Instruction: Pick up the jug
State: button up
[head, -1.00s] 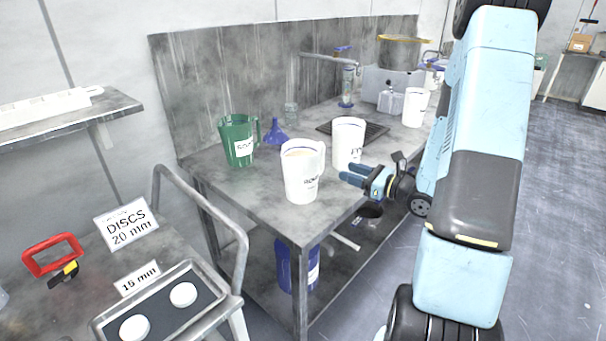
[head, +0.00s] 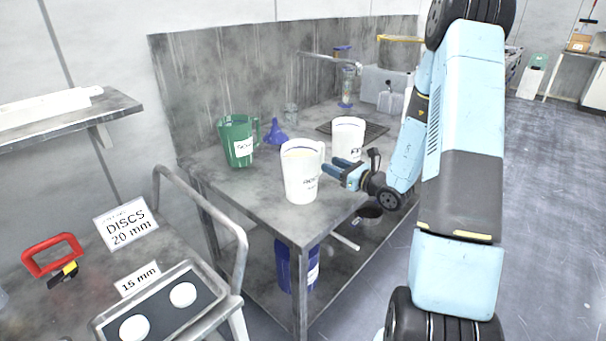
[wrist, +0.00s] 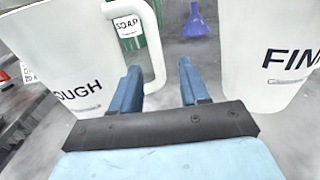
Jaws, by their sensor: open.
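Several jugs stand on the grey bench; the task does not say which one is meant. A white jug marked ROUGH (head: 298,172) stands near the front corner, and it fills the left of the wrist view (wrist: 60,60). A white jug marked FIN... (head: 347,138) stands behind it, at the right in the wrist view (wrist: 262,60). A green SOAP jug (head: 236,132) stands further left, partly hidden in the wrist view (wrist: 128,48). My gripper (head: 330,170) is open and empty. Its fingers (wrist: 159,68) point toward the ROUGH jug's handle (wrist: 155,45), which shows between them.
A dark drain grate (head: 375,131) lies behind the FIN... jug. A cart with a disc tray (head: 160,305) is at front left. A blue container (head: 284,264) stands below the bench.

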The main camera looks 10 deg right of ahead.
aim_at(321, 162)
jog(key=x, duration=0.5)
jog(key=shift+a+f, duration=0.15)
jog(key=shift+f, duration=0.1)
grip_shut()
dwell(1.2)
